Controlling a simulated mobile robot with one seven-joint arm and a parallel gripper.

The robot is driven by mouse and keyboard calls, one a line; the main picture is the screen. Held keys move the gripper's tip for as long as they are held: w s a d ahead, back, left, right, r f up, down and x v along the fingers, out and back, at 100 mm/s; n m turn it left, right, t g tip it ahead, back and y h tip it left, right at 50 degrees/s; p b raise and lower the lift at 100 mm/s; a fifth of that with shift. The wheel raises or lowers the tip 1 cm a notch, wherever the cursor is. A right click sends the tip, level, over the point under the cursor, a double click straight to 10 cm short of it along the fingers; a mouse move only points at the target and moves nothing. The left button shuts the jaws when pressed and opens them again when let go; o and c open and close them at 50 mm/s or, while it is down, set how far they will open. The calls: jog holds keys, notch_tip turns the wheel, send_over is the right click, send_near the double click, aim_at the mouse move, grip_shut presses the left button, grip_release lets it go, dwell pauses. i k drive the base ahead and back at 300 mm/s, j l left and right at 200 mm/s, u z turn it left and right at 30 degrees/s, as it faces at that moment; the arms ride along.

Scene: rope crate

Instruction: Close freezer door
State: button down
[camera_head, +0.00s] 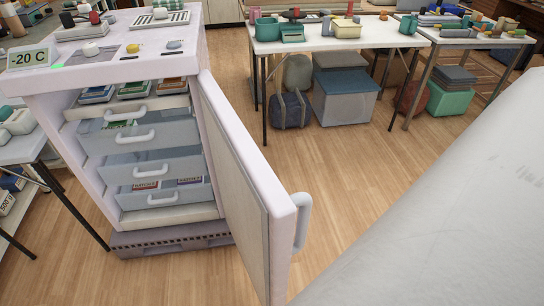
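A white upright freezer (66,110) stands at the left in the head view. Its door (245,180) is hinged on the right side and stands wide open, swung toward me. A pale curved handle (303,222) is on the outer face near the door's free edge. Inside are several drawers with white handles (151,170), and boxes (135,89) lie on the top shelf. A display on the freezer's top reads -20 C (28,59). A large pale surface fills the lower right and hides part of the floor. My gripper is not in view.
Wooden floor (340,175) is open to the right of the door. A white table (340,43) stands behind, with bins (345,95) and bags under it. Another table (480,38) is at the far right. A grey table (22,148) stands left of the freezer.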

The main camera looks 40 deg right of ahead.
aim_at(260, 214)
jog(key=k+l, duration=0.15)
jog(key=l, duration=0.25)
jog(key=k+l, duration=0.15)
jog(key=l, duration=0.25)
jog(key=k+l, duration=0.1)
jog(key=l, duration=0.25)
jog(key=k+l, duration=0.15)
jog(key=l, duration=0.25)
jog(key=k+l+z, duration=0.35)
jog(key=i+l, duration=0.05)
